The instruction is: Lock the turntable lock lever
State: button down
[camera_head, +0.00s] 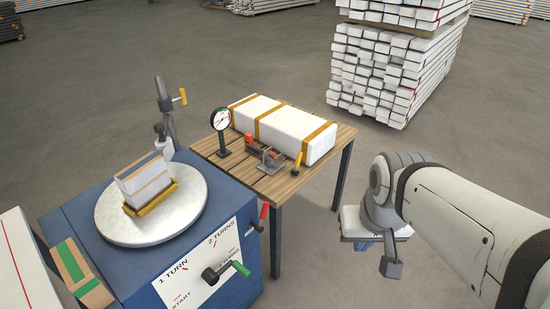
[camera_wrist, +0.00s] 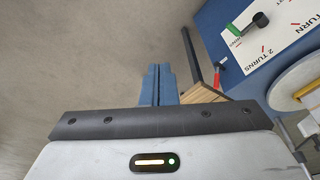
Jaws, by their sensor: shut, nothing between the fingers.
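A small lever with a red grip (camera_head: 264,211) sits at the right side of the blue turntable cabinet (camera_head: 232,240), its grip pointing up. I take it as the lock lever; whether it is engaged I cannot tell. It also shows in the wrist view (camera_wrist: 218,68), right of my fingers. The round pale turntable (camera_head: 130,232) carries a strapped white block (camera_head: 145,182) in a yellow holder. My gripper (camera_wrist: 158,76) has blue fingers, shut and empty, over the floor. In the head view it is largely hidden, well right of the lever and apart from it.
A crank with a green handle (camera_head: 241,268) is on the cabinet's marked front plate (camera_head: 200,283). A wooden table (camera_head: 245,172) right behind the cabinet holds a dial gauge (camera_head: 220,120), a clamp and a long white block (camera_head: 285,127). Open floor lies between table and arm.

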aim_at(263, 216)
jog(key=w+a+f+m+t+b, duration=0.2)
jog(key=w+f+m+t+b, duration=0.55)
jog(key=w+f+b, duration=1.05)
jog(key=w+a+f+m+t+y+b, duration=0.4)
jog(key=w+a+f+m+y+b, duration=0.2)
jog(key=f, duration=0.7)
jog(key=w+a+m+b, duration=0.2)
jog(key=a+m+b, duration=0.1)
jog(key=m+b, duration=0.1)
jog(key=shift+a+b, duration=0.25)
jog(key=shift+b, duration=0.4)
jog(key=shift+w, duration=0.15)
jog(key=b+x, duration=0.3)
jog(key=x, duration=0.7)
jog(key=shift+s+a+r+b, duration=0.35)
jog(key=shift+s+a+r, duration=0.15)
jog(key=shift+s+a, duration=0.15)
jog(key=shift+s+a+r+b, duration=0.35)
jog(key=shift+s+a+r, duration=0.15)
jog(key=shift+a, duration=0.3)
